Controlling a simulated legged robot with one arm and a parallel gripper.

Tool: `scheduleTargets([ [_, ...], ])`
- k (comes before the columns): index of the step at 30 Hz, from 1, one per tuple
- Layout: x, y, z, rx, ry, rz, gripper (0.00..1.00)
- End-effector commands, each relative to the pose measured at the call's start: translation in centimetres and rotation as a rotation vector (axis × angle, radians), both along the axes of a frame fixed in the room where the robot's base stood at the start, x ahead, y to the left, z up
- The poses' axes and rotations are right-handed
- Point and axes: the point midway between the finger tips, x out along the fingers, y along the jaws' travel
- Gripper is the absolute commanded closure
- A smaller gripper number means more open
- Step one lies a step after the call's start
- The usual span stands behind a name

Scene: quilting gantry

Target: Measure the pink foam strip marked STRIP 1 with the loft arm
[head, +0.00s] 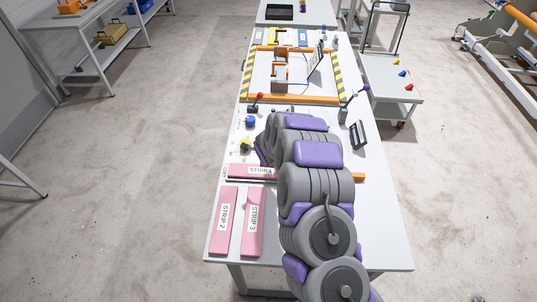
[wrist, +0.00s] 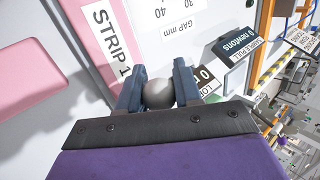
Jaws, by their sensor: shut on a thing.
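In the wrist view, my gripper (wrist: 158,76) has its two blue-grey fingers closed on a grey round knob (wrist: 159,95). What the knob is fixed to is hidden, so I cannot tell for sure that it belongs to the loft arm. The pink strip marked STRIP 1 (wrist: 112,36) lies just left of the fingers, its lower end hidden behind the left finger. In the head view, a pink strip (head: 240,172) lies crosswise on the table, its right part hidden behind my arm. My gripper is hidden there too.
Pink strips marked STRIP 2 (head: 223,222) and STRIP 3 (head: 252,222) lie at the table's near left. A GAP mm scale (wrist: 170,14) and a dark newtons display (wrist: 241,49) are beyond the fingers. A yellow-black striped frame (head: 249,73) stands farther back. The table's near right is clear.

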Motion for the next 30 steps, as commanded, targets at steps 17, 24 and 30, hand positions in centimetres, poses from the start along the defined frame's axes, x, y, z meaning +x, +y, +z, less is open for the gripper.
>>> scheduleTargets([
  [17, 0.01, 0.09, -0.81, 0.001, 0.000, -0.003, 1.00],
  [24, 0.01, 0.03, -0.78, 0.001, 0.000, -0.003, 0.64],
  [30, -0.09, 0.11, -0.68, 0.000, -0.001, -0.002, 0.45],
])
